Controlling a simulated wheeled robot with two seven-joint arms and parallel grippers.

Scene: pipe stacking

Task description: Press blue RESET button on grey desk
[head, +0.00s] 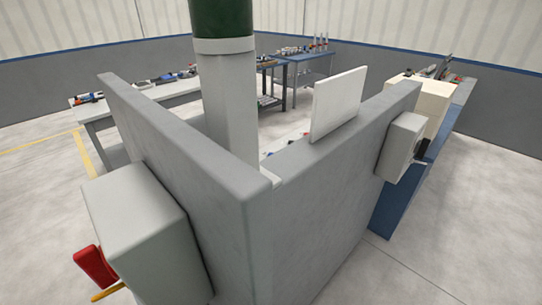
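No blue RESET button can be made out in the head view. A pale grey table (97,114) with several small items on it stands at the far left behind a grey wall; I cannot tell whether it is the grey desk. Neither of my grippers shows in the picture.
Thick grey walls (300,215) meet in a corner close in front. A grey post (230,100) with a dark green top rises behind them. A grey box (137,222) with a red lever (95,268) juts out at left. A blue bench (400,205) stands right. Floor shows at lower right.

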